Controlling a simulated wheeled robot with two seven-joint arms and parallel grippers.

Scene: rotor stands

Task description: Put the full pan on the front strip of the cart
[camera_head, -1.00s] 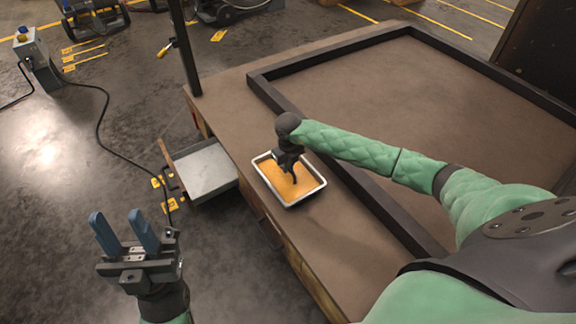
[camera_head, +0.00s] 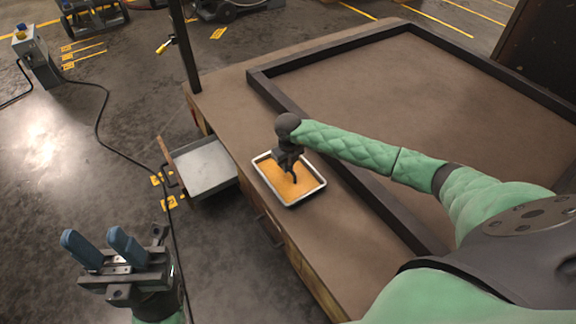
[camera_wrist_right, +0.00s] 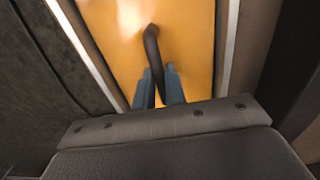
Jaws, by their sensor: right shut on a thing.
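The full pan (camera_head: 271,178) is a pale-rimmed rectangular tray filled with orange-yellow material. It is at the front strip (camera_head: 239,137) of the brown cart, between the dark raised frame and the cart's edge. I cannot tell whether it touches the strip or is slightly above it. My right gripper (camera_head: 292,178) comes down over the pan and is shut on its dark curved handle (camera_wrist_right: 152,45), which shows between the blue fingers in the right wrist view. My left gripper (camera_head: 103,246) is open and empty, over the floor at the lower left.
A dark raised frame (camera_head: 262,92) borders the cart's wide, bare top. A grey side tray (camera_head: 205,168) juts out left of the cart. A dark post (camera_head: 185,50) stands at the cart's far left corner. A cable (camera_head: 105,130) runs over the floor to a grey box (camera_head: 37,58).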

